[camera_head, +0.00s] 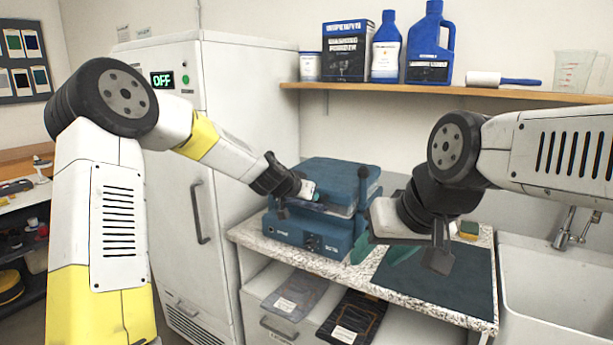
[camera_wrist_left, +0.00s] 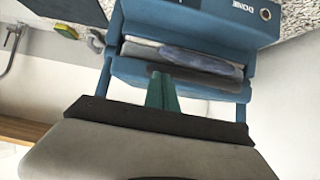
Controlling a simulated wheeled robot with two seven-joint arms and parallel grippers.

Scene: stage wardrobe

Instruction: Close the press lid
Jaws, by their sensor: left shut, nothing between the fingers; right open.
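The blue press (camera_head: 305,235) stands on the speckled counter. Its lid (camera_head: 342,175) lies nearly flat over the base, with a gap showing along the front edge. The left wrist view shows the press (camera_wrist_left: 205,22) upside down, with grey and blue folded cloth (camera_wrist_left: 195,60) in it. My left gripper (camera_head: 308,192) is shut and empty at the lid's front left edge; its teal finger shows in the left wrist view (camera_wrist_left: 162,92). I cannot tell if it touches the lid. My right gripper (camera_head: 405,252) is open and empty, to the right of the press above a dark mat.
The dark mat (camera_head: 455,285) covers the counter's right part. A sponge (camera_head: 469,230) lies behind it, and a sink (camera_head: 560,290) is at the right. A white cabinet (camera_head: 225,130) stands left of the press. A shelf (camera_head: 440,92) with bottles hangs above. Folded garments (camera_head: 352,318) lie below the counter.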

